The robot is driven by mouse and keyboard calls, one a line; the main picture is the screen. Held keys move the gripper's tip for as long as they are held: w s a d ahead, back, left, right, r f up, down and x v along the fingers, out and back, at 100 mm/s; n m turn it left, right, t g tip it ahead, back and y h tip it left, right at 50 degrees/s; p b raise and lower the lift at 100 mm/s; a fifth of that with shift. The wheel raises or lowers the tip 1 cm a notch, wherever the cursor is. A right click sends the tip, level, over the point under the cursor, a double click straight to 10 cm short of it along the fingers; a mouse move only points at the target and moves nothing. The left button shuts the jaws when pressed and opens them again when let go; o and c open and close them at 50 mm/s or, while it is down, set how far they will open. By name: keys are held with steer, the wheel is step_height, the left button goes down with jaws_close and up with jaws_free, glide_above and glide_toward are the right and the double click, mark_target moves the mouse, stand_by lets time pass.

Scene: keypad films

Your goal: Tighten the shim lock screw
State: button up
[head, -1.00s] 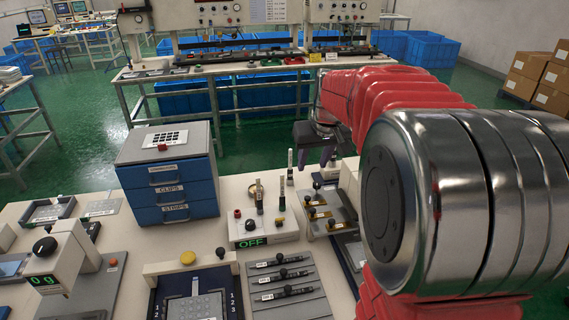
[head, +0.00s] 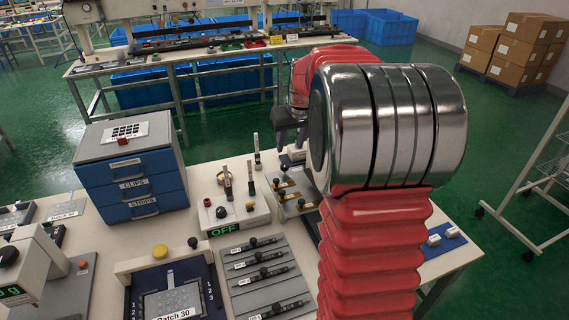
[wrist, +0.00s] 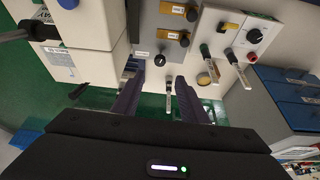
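My gripper (wrist: 160,108) shows two dark purple fingers spread apart, with nothing held between them. In the head view my gripper (head: 290,147) hangs beyond the grey block (head: 309,208) with brass-coloured shims (head: 290,196). In the wrist view the grey block (wrist: 150,28) lies ahead of the fingers, with labelled shims (wrist: 173,36) and small black knobs on it. A larger black knob (wrist: 160,60) sits on its near part, apart from the fingertips. I cannot tell which knob is the shim lock screw. A slim metal piece (wrist: 169,100) shows between the fingers.
A box with an OFF display (head: 238,222) carries upright tools beside the block. A blue drawer cabinet (head: 135,180) stands to the left. A grey rack of black tools (head: 265,275) lies in front. White boxes (wrist: 75,45) stand close by in the wrist view.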

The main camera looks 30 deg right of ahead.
mark_target(285, 166)
steer(key=x, duration=1.1)
steer(key=shift+w+d+f, duration=0.1)
steer(key=shift+w+f, duration=0.15)
steer(key=shift+f, duration=0.1)
